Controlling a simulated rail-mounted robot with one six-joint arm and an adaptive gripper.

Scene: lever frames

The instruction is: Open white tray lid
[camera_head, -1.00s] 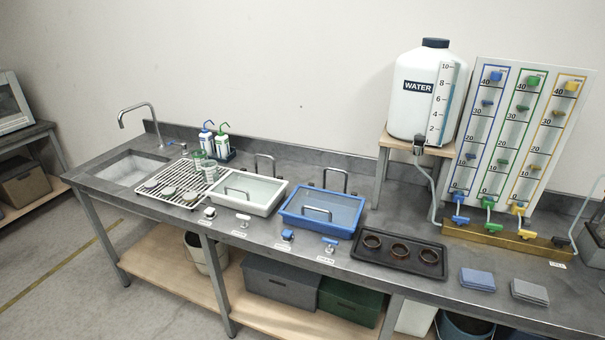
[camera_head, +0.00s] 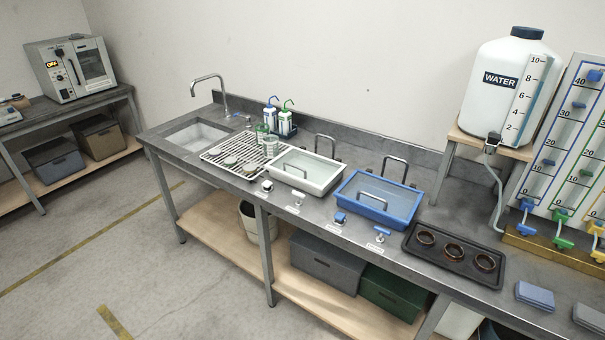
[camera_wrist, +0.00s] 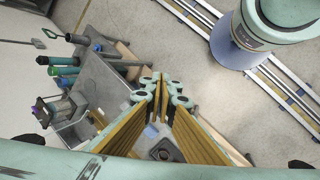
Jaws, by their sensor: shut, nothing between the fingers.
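The white tray (camera_head: 318,189) stands on the grey bench, between the wire rack and the blue tray, in the head view. My gripper (camera_wrist: 160,80) shows only in the wrist view. Its fingers are together with nothing between them, and it is apart from the tray. I cannot make out the white tray in the wrist view.
The blue tray (camera_head: 347,206) is right of the white one. A white wire rack (camera_head: 218,160) with cups is left of it. Metal taps (camera_head: 334,145) stand behind the trays, small valves (camera_head: 299,197) in front. A black tray (camera_head: 411,246) with rings lies further right.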

